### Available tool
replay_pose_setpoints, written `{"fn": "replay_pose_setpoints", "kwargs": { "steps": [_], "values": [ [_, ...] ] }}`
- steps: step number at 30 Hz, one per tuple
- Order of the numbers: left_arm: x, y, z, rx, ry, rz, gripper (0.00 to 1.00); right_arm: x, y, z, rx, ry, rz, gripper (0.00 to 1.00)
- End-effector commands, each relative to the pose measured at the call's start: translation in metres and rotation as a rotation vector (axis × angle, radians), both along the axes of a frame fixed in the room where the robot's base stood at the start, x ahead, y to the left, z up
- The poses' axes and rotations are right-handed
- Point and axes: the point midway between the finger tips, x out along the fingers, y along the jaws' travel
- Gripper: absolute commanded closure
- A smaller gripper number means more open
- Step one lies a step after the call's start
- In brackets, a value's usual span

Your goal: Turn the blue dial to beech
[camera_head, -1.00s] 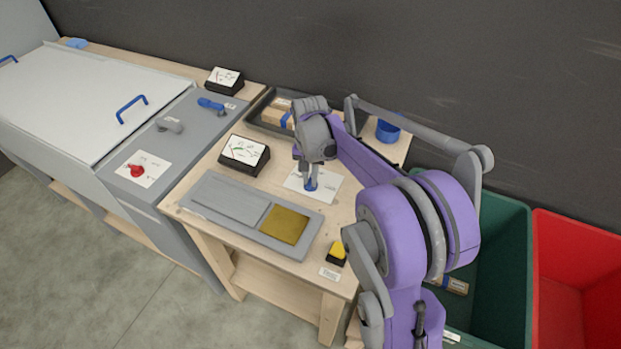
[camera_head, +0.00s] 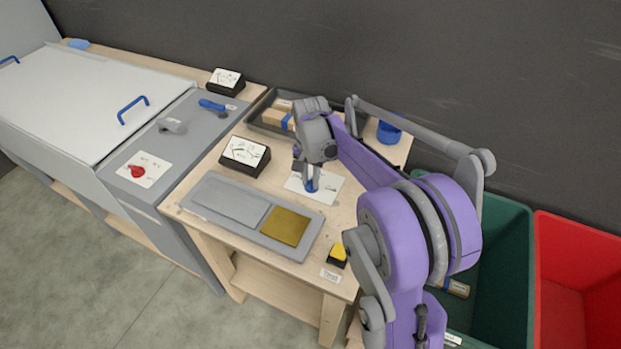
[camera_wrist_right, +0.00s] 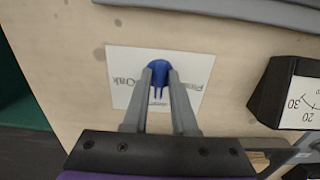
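The blue dial (camera_head: 311,184) sits on a white label card (camera_head: 328,188) on the wooden table, below my right gripper in the head view. In the right wrist view the blue dial (camera_wrist_right: 158,73) lies between the two fingertips of my right gripper (camera_wrist_right: 160,78), which point down at it from either side. The fingers look close against the dial. The card (camera_wrist_right: 125,65) shows "Oak" at its left and a partly hidden word at its right; the word nearest the gripper is covered by the fingers. My left gripper is not in view.
A black meter (camera_head: 245,155) stands left of the card. A grey tray with a gold pad (camera_head: 285,226) lies in front. A yellow-topped black block (camera_head: 338,253) sits at the table's front right. Green (camera_head: 500,260) and red (camera_head: 580,270) bins stand to the right.

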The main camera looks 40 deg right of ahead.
Motion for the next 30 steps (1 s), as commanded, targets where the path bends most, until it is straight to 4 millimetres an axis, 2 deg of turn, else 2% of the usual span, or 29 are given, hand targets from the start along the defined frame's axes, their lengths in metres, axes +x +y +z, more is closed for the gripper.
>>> {"fn": "replay_pose_setpoints", "kwargs": {
  "steps": [1, 3, 11, 14, 17, 24, 30],
  "values": [
    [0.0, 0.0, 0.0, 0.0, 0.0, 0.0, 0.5, 0.0, 0.0, 0.0, 0.0, 0.0, 0.0, 0.64],
    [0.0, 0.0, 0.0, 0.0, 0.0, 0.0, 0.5, 0.0, 0.0, 0.0, 0.0, 0.0, 0.0, 0.55],
    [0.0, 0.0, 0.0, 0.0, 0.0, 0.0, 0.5, 0.0, 0.0, 0.0, 0.0, 0.0, 0.0, 0.55],
    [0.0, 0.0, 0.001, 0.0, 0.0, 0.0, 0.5, 0.0, 0.0, 0.006, 0.0, 0.0, 0.0, 0.55],
    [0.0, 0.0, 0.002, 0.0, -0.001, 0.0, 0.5, 0.0, 0.0, 0.02, 0.0, 0.0, 0.0, 0.55],
    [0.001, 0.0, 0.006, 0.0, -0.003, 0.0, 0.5, 0.0, 0.0, 0.07, 0.0, 0.0, 0.0, 0.55],
    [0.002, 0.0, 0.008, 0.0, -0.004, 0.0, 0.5, 0.0, 0.0, 0.099, 0.0, 0.0, 0.0, 0.55]
  ]
}}
